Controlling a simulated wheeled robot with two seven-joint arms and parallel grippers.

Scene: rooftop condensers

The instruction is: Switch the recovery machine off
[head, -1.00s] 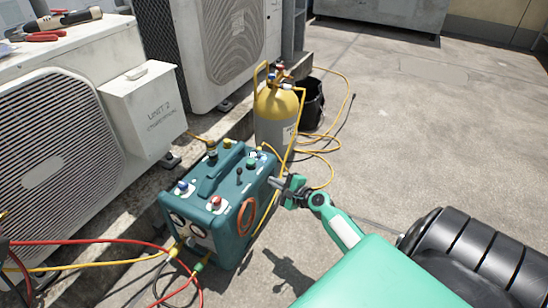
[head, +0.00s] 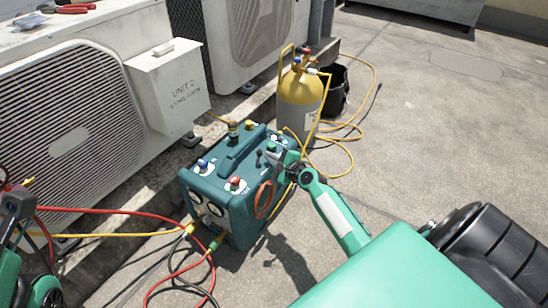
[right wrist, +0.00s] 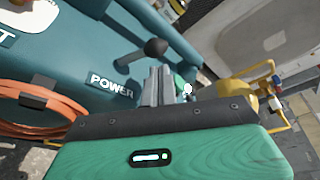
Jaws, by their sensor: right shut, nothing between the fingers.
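The recovery machine (head: 222,193) is a teal box on the ground with a top handle, a blue knob, a red knob and front gauges. Its power switch (head: 260,154) is a black ball-ended lever on the top. In the right wrist view the lever (right wrist: 155,47) leans beside the white POWER label (right wrist: 111,86). My right gripper (head: 273,151) is shut and empty over the machine's right top edge. Its fingers (right wrist: 158,74) appear just short of the ball; contact cannot be told. My left gripper (head: 17,205) is partly cut off at the left edge; its jaws are unclear.
A yellow-and-grey cylinder (head: 299,100) stands behind the machine, with a black bucket (head: 334,92) and looped yellow hose (head: 345,150). Red, yellow and black hoses cross the ground in front. The condenser unit (head: 75,120) stands left. Open concrete (head: 450,130) lies right.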

